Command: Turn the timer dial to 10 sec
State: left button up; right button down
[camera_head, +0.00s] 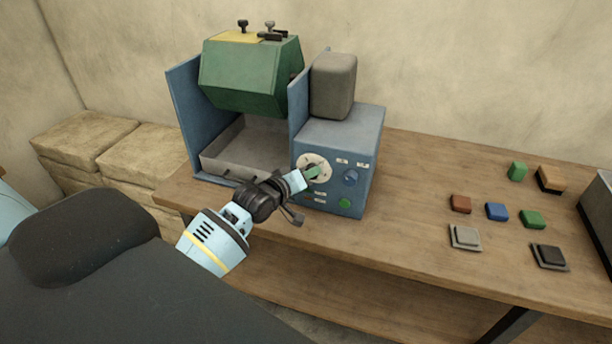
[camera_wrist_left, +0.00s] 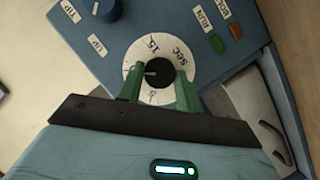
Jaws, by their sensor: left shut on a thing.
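The timer dial (camera_head: 313,160) is a round white plate on the front of the blue machine. In the left wrist view its plate (camera_wrist_left: 163,48) carries "15" and "SEC", and a black knob (camera_wrist_left: 159,74) sits at its centre. A pale line on the knob points to the picture's left; the mark it meets is partly hidden by a finger. My left gripper (camera_head: 313,173) is at the dial. In the left wrist view its green fingers (camera_wrist_left: 158,86) stand on either side of the knob, shut on it. My right gripper is out of view.
The blue machine (camera_head: 345,135) also has a blue knob (camera_head: 351,177) and a green button (camera_head: 344,203) near the dial. A green drum (camera_head: 247,78) hangs over a grey tray (camera_head: 222,160). Several coloured blocks lie to the right on the wooden table (camera_head: 410,235).

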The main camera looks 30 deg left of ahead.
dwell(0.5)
pick_arm(q)
jog(key=o, duration=1)
jog(key=shift+s, duration=0.1)
jog(key=v, duration=0.7)
jog(key=shift+s+r, duration=0.15)
jog(key=shift+s, duration=0.15)
